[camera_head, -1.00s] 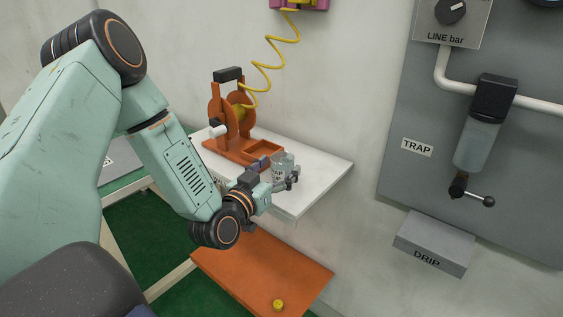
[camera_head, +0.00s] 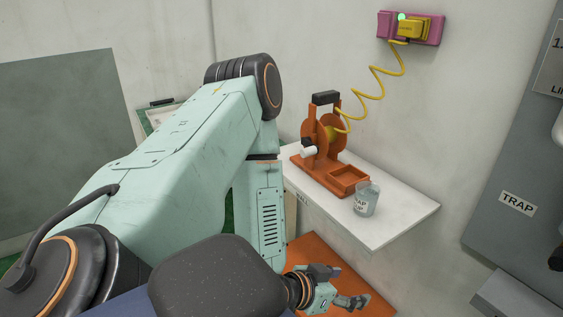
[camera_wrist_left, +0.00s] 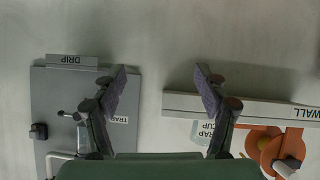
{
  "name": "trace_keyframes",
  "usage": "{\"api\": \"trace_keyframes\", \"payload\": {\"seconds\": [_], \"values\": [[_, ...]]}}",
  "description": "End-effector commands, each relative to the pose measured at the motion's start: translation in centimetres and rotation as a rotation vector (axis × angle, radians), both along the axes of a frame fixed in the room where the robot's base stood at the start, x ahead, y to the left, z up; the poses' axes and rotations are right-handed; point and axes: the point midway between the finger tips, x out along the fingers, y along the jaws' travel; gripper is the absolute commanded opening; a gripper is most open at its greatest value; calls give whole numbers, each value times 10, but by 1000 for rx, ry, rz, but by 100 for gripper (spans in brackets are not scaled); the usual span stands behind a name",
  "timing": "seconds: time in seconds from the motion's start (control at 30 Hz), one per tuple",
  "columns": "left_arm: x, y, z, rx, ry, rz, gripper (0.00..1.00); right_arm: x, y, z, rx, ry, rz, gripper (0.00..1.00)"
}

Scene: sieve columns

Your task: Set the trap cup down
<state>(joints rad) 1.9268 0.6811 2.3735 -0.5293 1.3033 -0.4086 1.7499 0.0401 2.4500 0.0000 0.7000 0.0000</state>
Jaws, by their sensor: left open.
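The trap cup (camera_head: 366,199), a clear cup with dark lettering, stands upright on the white shelf (camera_head: 402,213), beside the orange stand's tray. In the left wrist view the cup (camera_wrist_left: 202,133) shows upside down, partly behind the right finger. My left gripper (camera_head: 352,301) is open and empty, below and in front of the shelf, apart from the cup. In the left wrist view its two fingers (camera_wrist_left: 160,88) are spread with bare wall between them. My right gripper is not in view.
An orange reel stand (camera_head: 325,150) with a tray is on the shelf, its yellow coiled cord rising to a pink wall box (camera_head: 411,28). A grey panel labelled TRAP (camera_head: 518,203) is at right. An orange surface (camera_head: 302,250) lies below the shelf.

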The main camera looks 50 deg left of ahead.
Motion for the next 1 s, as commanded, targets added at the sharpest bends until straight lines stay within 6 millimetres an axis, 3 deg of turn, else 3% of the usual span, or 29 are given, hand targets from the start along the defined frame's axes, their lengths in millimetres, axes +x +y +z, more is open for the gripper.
{"api": "trace_keyframes", "payload": {"seconds": [0.03,0.2,0.4,0.5,0.67,1.0], "values": [[-17,-15,-21,-2,115,-34,73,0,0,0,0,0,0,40],[-91,-42,-79,8,505,-53,73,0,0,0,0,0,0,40],[-178,-48,-110,73,864,5,73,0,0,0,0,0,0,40],[-204,-46,-113,102,961,37,73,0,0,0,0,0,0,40],[-220,-44,-115,119,1018,62,79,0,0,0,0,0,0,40],[-215,-44,-115,126,995,41,79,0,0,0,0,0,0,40]]}}
